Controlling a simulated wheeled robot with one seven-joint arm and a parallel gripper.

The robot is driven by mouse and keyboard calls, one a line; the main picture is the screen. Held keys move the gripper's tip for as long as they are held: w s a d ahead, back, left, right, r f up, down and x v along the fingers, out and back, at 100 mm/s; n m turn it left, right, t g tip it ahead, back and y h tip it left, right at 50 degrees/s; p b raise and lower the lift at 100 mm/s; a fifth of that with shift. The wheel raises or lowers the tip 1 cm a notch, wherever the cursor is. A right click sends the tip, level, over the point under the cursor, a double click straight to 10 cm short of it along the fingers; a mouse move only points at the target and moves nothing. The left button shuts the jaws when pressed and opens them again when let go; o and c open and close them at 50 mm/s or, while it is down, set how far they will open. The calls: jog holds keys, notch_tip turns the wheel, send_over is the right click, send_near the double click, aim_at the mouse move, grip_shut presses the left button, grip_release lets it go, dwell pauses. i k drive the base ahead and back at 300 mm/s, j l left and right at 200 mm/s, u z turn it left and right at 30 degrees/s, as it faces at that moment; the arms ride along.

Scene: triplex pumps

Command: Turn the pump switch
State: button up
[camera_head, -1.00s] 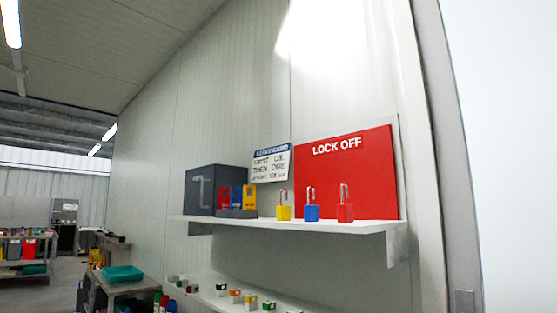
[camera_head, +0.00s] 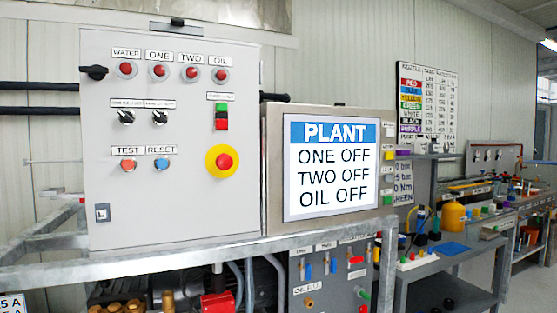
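A light grey control cabinet (camera_head: 190,215) stands at the left. Two black rotary switches sit side by side on its door, a left one (camera_head: 126,117) and a right one (camera_head: 159,117). The small labels above them are too blurred to read surely, so I cannot tell which is the pump switch. Red lamps labelled WATER (camera_head: 125,69), ONE (camera_head: 159,70), TWO (camera_head: 192,72) and OIL (camera_head: 221,74) run along the top. My gripper is not in view.
A display (camera_head: 333,168) reads PLANT, ONE OFF, TWO OFF, OIL OFF. The door also has TEST (camera_head: 127,165) and RESET (camera_head: 162,164) buttons and a red emergency stop (camera_head: 224,162). A metal rail (camera_head: 150,262) runs in front below. Benches with tools stand at right.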

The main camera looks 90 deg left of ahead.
aim_at(126, 117)
jog(key=u, duration=2.65)
